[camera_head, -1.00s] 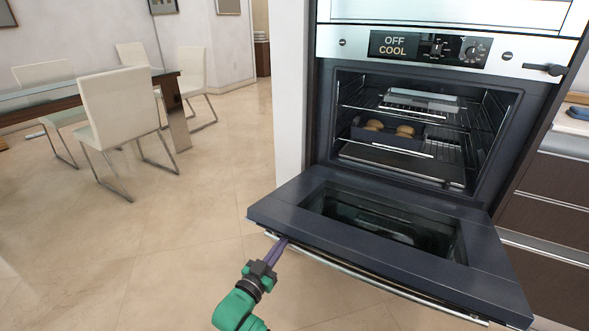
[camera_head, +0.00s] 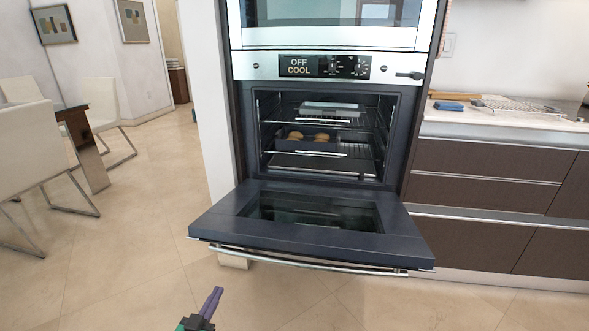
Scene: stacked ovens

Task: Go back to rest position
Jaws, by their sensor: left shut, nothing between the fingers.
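My left gripper (camera_head: 211,303) shows at the bottom of the head view, left of centre. Its purple fingers are shut with nothing between them. It is over the tiled floor, in front of the oven door and apart from its handle (camera_head: 305,261). The oven door (camera_head: 215,222) hangs open, lowered to about level. Inside the oven (camera_head: 325,138), a dark tray with round brown baked pieces (camera_head: 308,137) sits on a rack. The display on the panel (camera_head: 323,66) reads OFF COOL. My right gripper is not in view.
A counter (camera_head: 500,127) with brown drawers (camera_head: 480,178) stands right of the oven. A blue cloth-like item (camera_head: 449,106) lies on it. White chairs (camera_head: 30,145) and a dark table (camera_head: 75,122) are at the left. The floor between is clear.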

